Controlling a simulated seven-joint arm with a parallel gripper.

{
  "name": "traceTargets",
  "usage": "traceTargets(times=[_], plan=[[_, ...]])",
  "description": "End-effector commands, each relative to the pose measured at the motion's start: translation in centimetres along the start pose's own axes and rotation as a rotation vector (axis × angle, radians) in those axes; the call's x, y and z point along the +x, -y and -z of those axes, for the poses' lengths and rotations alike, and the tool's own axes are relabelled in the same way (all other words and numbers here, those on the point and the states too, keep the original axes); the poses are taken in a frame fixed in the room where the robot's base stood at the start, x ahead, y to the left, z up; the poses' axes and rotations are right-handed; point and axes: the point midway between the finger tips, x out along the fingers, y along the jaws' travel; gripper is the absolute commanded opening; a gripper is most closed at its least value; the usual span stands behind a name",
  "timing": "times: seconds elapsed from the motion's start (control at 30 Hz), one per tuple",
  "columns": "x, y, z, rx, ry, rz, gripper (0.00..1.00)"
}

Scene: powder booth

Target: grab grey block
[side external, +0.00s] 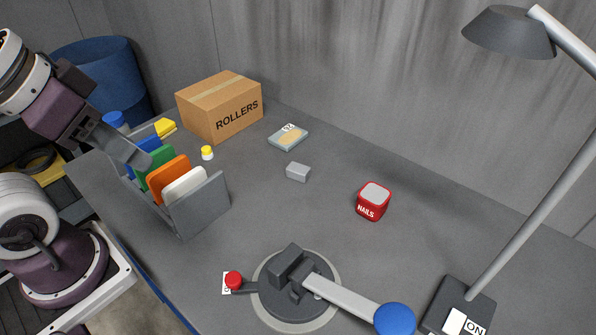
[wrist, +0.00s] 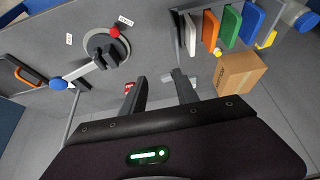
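The small grey block (side external: 298,172) lies on the grey bench top in the side view, apart from the other things. My gripper (side external: 128,150) is at the upper left of the side view, above the divider rack and well to the left of the block. In the wrist view my gripper (wrist: 159,77) has its two dark fingers spread apart, with nothing held between them.
The rack holds coloured panels, including an orange one (side external: 168,177). A cardboard ROLLERS box (side external: 222,108) stands behind. A red NAILS box (side external: 373,203) is right of the block. A lever device (side external: 296,290) and a lamp (side external: 510,33) stand nearer. Bench around the block is clear.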

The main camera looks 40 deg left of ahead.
Motion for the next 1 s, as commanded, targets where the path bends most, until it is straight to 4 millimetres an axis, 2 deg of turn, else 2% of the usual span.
traceTargets(times=[0.03,0.23,0.53,0.63,0.67,0.73,0.8,0.87,0.9,1.0], plan=[[0.0,0.0,0.0,0.0,0.0,0.0,0.38],[0.0,0.0,0.0,0.0,0.0,0.0,0.76],[0.1,-0.1,0.2,0.011,0.001,-0.004,0.76],[1.9,-0.6,2.4,0.124,0.005,-0.047,0.76],[3.0,-0.9,3.6,0.186,0.003,-0.066,0.76],[6.5,-1.7,6.5,0.363,-0.007,-0.094,0.76],[11.0,-2.4,8.9,0.561,-0.022,-0.086,0.76],[15.1,-2.7,10.3,0.743,-0.028,-0.047,0.76],[17.9,-2.6,10.9,0.872,-0.028,-0.006,0.76],[24.6,-2.0,11.6,1.241,-0.006,0.139,0.76]])
